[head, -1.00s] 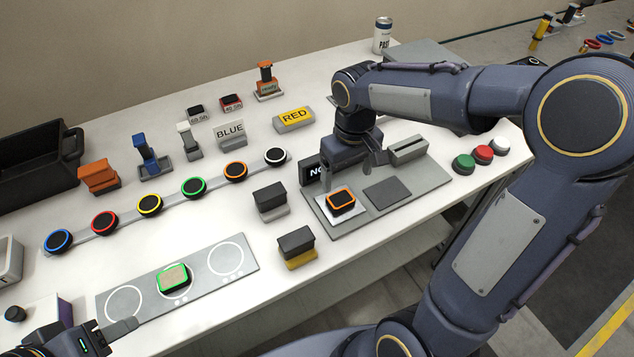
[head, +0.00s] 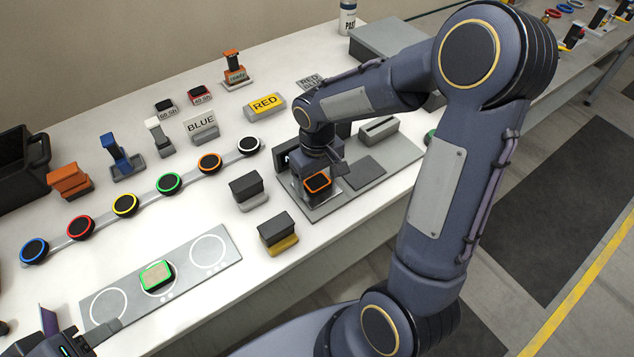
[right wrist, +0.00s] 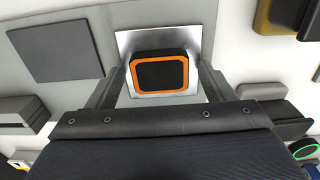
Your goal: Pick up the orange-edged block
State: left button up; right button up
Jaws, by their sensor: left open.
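The orange-edged block (head: 317,183) is dark with an orange rim and sits on a bright metal square plate (right wrist: 200,25) on the grey fixture board. My right gripper (head: 319,176) is low over it. In the right wrist view, the block (right wrist: 159,75) lies between the two fingers of my right gripper (right wrist: 160,85), with a visible gap on each side, so the gripper is open. My left gripper (head: 105,332) is at the lower left, partly cut off by the frame edge, near the grey strip with white circles, away from the block.
A dark square pad (head: 364,172) and a grey slotted block (head: 379,131) are beside the plate on the fixture board (head: 405,150). Dark blocks on grey (head: 246,188) and yellow (head: 277,229) bases stand to the left. A green-edged block (head: 156,275) lies on the strip with circles (head: 188,262).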

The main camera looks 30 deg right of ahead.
jog(key=c, duration=0.9)
jog(key=shift+r, duration=0.1)
